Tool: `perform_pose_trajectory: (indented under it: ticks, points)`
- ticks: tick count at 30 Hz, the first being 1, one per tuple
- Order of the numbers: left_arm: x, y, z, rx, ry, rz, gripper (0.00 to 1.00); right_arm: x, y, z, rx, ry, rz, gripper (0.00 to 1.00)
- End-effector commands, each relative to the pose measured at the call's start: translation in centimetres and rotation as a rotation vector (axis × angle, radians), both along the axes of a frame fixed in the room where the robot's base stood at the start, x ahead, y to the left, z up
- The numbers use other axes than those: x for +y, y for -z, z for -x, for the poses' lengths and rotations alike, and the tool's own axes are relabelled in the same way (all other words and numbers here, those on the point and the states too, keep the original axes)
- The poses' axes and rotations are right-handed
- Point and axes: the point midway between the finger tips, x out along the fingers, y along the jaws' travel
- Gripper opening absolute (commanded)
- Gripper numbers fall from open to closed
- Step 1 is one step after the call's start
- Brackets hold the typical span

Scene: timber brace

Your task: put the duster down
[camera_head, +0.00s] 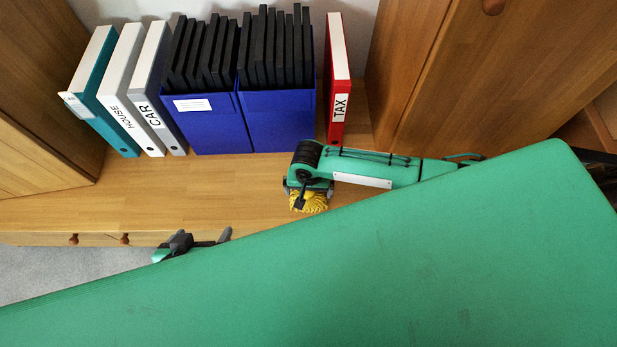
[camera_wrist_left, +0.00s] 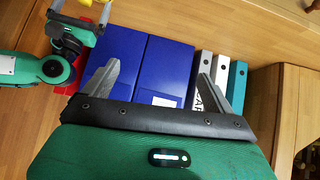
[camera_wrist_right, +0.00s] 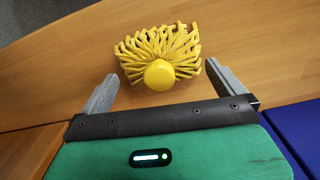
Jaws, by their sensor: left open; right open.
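The duster (camera_head: 311,202) has yellow strands and a round yellow knob. It is over the wooden shelf, just beneath my right gripper (camera_head: 306,190). In the right wrist view the duster (camera_wrist_right: 160,52) shows its knob between the open fingertips of my right gripper (camera_wrist_right: 160,74), with a gap on each side. It appears to rest on the wood. My left gripper (camera_head: 205,241) is open and empty near the shelf's front edge, partly hidden by my green body. In the left wrist view its open fingers (camera_wrist_left: 167,64) point at the blue boxes.
Two blue boxes (camera_head: 277,120) holding black folders stand at the back of the shelf (camera_head: 135,190). Teal, white and grey binders (camera_head: 128,90) stand to their left, a red TAX binder (camera_head: 338,90) to their right. Bare wood lies left of the duster. Wooden cabinets (camera_head: 460,75) flank the shelf.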

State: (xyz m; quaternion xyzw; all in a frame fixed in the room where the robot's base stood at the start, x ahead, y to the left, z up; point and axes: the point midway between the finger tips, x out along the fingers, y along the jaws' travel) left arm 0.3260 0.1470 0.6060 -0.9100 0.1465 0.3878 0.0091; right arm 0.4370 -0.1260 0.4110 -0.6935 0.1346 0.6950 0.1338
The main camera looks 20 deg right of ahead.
Motion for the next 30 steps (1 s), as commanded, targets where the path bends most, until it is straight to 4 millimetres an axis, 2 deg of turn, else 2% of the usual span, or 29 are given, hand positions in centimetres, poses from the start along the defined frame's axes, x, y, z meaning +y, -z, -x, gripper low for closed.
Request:
perform_pose_trajectory:
  ticks: [1,9,15,21,26,30]
  points:
    - [0.5,-0.4,0.2,0.025,-0.005,-0.014,0.89,0.0,-1.1,0.0,-0.002,0.0,-0.001,1.0]
    - [3.1,-1.0,1.9,0.187,-0.035,-0.092,0.89,0.0,-5.8,0.0,-0.002,0.0,-0.001,1.0]
    - [4.7,-1.5,3.2,0.287,-0.057,-0.136,0.89,0.0,-8.7,0.0,0.0,0.0,-0.001,1.0]
    - [5.6,-1.7,4.0,0.34,-0.07,-0.157,0.89,0.0,-10.1,-0.1,0.0,0.001,-0.001,1.0]
    - [5.7,-1.7,4.1,0.348,-0.072,-0.161,0.89,0.0,-10.3,0.0,0.001,-0.001,-0.001,1.0]
    - [5.7,-1.7,4.1,0.348,-0.072,-0.161,0.89,1.3,-10.5,0.9,-0.008,-0.042,-0.038,1.0]
